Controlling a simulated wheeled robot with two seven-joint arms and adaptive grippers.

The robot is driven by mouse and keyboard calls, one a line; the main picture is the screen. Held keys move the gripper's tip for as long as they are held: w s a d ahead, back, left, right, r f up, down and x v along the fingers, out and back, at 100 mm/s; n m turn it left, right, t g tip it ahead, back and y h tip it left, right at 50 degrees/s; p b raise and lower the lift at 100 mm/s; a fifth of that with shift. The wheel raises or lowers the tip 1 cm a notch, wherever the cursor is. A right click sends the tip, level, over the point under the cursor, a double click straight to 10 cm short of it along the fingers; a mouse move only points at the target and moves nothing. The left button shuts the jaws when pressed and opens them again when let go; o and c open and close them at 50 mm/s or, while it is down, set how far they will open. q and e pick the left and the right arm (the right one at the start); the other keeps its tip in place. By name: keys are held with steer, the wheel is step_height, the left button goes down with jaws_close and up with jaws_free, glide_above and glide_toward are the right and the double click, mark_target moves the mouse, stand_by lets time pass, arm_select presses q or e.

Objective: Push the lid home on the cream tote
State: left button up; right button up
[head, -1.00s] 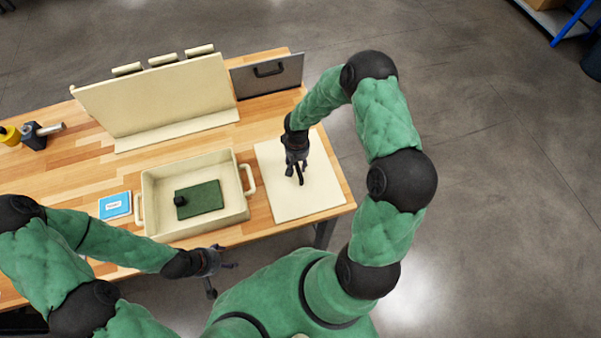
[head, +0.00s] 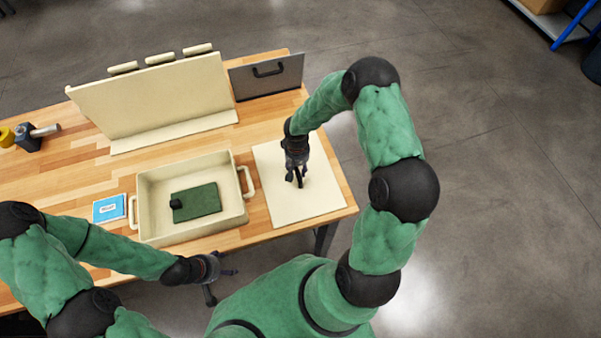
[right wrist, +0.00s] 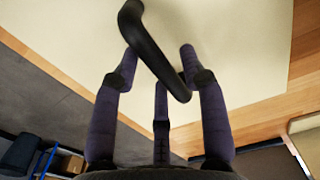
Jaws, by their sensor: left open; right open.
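The cream tote (head: 243,214) is open on the table, with a handle at each end. A green slab (head: 203,201) with a small black knob lies inside it. A flat cream panel, which looks like the lid (head: 320,200), lies on the table right of the tote, apart from it. Its black bar handle (right wrist: 150,45) shows in the right wrist view. My right gripper (head: 297,178) is open over the panel, its fingers (right wrist: 158,62) around the handle; contact cannot be told. My left gripper (head: 222,279) is open and empty in front of the table's near edge.
An upright cream panel (head: 155,100) stands behind the tote. A grey panel (head: 275,82) with a black handle stands beside it. A blue card (head: 110,208) lies left of the tote. A dark tool block (head: 30,140) and a yellow item (head: 6,137) sit far left.

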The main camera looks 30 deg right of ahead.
stand_by(0.4)
steer(key=shift+b, duration=0.3)
jaws_close()
step_height(320, 180, up, 13)
steer(key=p, duration=0.7)
stand_by(0.9)
